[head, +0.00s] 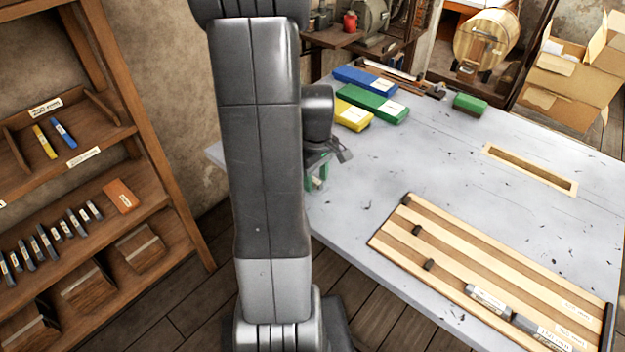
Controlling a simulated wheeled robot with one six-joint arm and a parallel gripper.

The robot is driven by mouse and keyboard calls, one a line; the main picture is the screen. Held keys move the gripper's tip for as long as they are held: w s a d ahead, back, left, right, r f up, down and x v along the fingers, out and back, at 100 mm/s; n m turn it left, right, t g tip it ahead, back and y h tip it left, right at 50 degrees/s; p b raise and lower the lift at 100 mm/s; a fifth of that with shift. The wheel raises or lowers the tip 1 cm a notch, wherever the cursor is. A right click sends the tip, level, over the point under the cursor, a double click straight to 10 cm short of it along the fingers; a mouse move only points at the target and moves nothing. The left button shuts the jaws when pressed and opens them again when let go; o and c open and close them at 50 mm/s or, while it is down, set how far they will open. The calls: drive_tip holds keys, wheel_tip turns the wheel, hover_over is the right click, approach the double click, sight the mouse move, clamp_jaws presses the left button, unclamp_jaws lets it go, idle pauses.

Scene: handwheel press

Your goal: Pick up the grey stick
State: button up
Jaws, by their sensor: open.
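A grey stick (508,309) with a pale label lies in the front groove of a slatted wooden board (452,252) at the lower right of the head view. My gripper (341,152) is open, over the left edge of the table and well apart from the stick on the board. My arm hides part of the gripper and the table's left end.
Blue (364,79), green (373,103) and yellow (346,115) boxes lie at the table's back left. A small green box (470,103) and a wooden-framed slot (530,168) are farther right. The middle of the grey table (400,165) is clear. Shelves (175,200) stand left.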

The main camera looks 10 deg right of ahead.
clamp_jaws()
